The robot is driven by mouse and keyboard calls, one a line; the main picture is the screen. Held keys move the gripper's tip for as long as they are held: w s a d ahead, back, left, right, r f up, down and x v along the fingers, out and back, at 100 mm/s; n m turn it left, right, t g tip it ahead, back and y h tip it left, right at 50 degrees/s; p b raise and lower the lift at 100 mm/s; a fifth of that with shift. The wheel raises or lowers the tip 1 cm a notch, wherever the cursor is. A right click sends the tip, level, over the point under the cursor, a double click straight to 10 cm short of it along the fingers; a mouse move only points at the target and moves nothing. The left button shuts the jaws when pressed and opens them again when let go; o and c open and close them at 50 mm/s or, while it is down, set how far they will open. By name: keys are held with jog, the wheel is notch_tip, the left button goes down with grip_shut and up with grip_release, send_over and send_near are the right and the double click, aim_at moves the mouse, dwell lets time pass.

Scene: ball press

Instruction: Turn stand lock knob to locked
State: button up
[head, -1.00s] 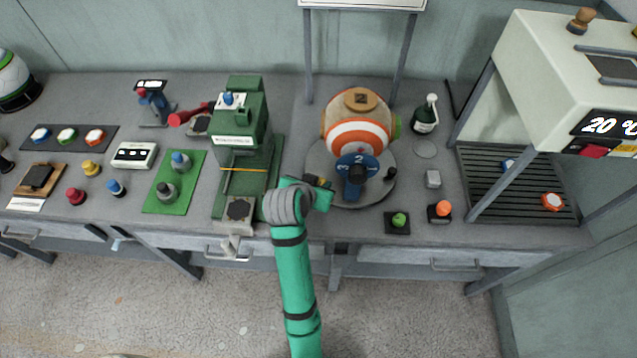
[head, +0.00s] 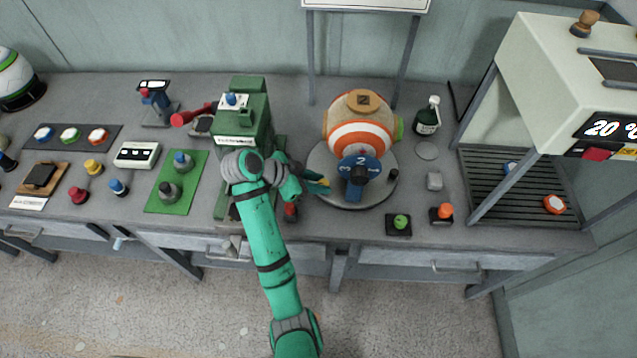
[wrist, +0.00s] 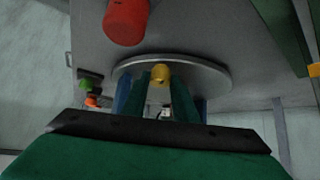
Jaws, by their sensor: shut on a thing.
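The round grey stand (head: 330,196) carries a striped orange and white ball (head: 358,134) and a blue numbered piece (head: 361,168) at its front. A small yellow knob (head: 324,182) sits at the stand's left edge. It also shows in the wrist view (wrist: 160,73), between my fingertips. My gripper (head: 318,181) reaches in from the left and is shut on this knob; the fingers also show in the wrist view (wrist: 160,88). The fingers partly cover the knob, and no lock marking is readable. A black knob (head: 393,174) is at the stand's right edge.
The green press (head: 245,125) stands close left of my gripper, partly behind my arm. A red knob (head: 290,210) is just below my gripper.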

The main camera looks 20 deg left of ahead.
jog(key=shift+a+m+g+h, duration=0.2)
jog(key=shift+m+g+h, duration=0.45)
jog(key=shift+m, duration=0.55)
jog(key=shift+g, duration=0.25)
jog(key=shift+w+d+m, duration=0.1)
jog(key=shift+w+m, duration=0.1)
jog(key=shift+m, duration=0.2)
jog(key=o, duration=1.1)
jog(key=shift+f, duration=0.1)
jog(key=shift+c, duration=0.2)
